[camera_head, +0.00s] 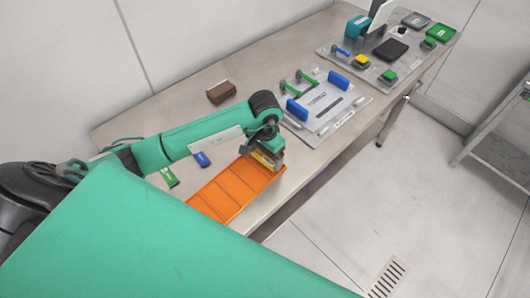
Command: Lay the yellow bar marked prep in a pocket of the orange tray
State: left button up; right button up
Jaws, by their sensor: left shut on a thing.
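The orange tray (222,194) lies near the front edge of the table, with several pockets side by side. My left gripper (266,158) is over the far right end of the tray, pointing down. It is shut on the yellow bar (262,160), which shows only as a small strip under the jaws. The gripper hides most of the bar and the tray's far end. Its marking cannot be read, and I cannot tell whether the bar touches the tray. My right gripper is not in view.
A green bar (169,177) and a blue bar (202,159) lie left of the tray. A brown block (221,92) lies behind. A grey panel with blue handles (325,104) lies to the right. A station with coloured buttons (388,76) stands at the far right end.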

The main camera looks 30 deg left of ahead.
pick_arm(q)
jog(key=shift+f+b, duration=0.15)
jog(key=shift+b, duration=0.15)
jog(key=o, duration=0.9)
jog(key=shift+c, duration=0.2)
